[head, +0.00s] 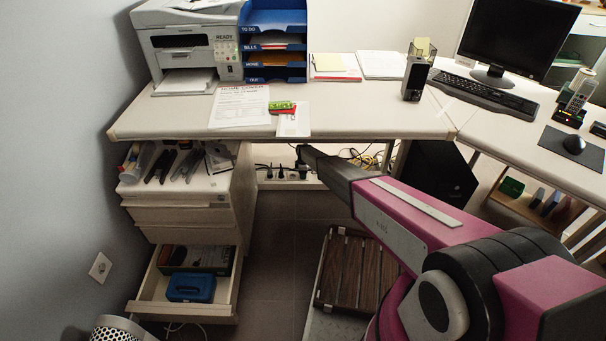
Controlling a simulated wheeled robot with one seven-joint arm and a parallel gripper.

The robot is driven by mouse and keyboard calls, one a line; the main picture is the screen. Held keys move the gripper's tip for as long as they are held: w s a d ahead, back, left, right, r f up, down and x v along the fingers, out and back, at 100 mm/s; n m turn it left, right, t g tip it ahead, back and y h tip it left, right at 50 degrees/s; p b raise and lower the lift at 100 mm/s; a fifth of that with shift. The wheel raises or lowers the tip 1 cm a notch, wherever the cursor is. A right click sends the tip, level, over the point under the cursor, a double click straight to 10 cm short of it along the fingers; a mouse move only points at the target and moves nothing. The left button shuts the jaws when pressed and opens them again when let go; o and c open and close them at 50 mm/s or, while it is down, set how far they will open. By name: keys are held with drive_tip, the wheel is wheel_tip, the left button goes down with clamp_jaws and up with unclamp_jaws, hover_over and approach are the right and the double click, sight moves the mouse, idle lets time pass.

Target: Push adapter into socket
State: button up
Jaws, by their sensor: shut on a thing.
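My arm reaches from the lower right to the space under the desk. My gripper (303,152) is at its far end, just below the desk's front edge. It is small and dark here, and appears shut on a dark adapter that I can barely tell from the gripper. Below and behind it, a row of sockets (285,174) lies on a pale ledge with several black plugs (268,171) standing in it. The gripper hides part of the row's right end. I cannot tell whether the held adapter touches a socket. Another wall socket (100,266) is on the left wall.
The desk (360,118) overhangs the gripper. A drawer unit (185,215) stands at left, its bottom drawer (205,305) pulled out with a blue box (191,287) inside. Yellow cables (362,160) lie right of the gripper. A slatted wooden thing (350,270) lies on the floor.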

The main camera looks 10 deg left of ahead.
drive_tip(key=o, duration=1.3)
drive_tip(key=shift+c, duration=0.2)
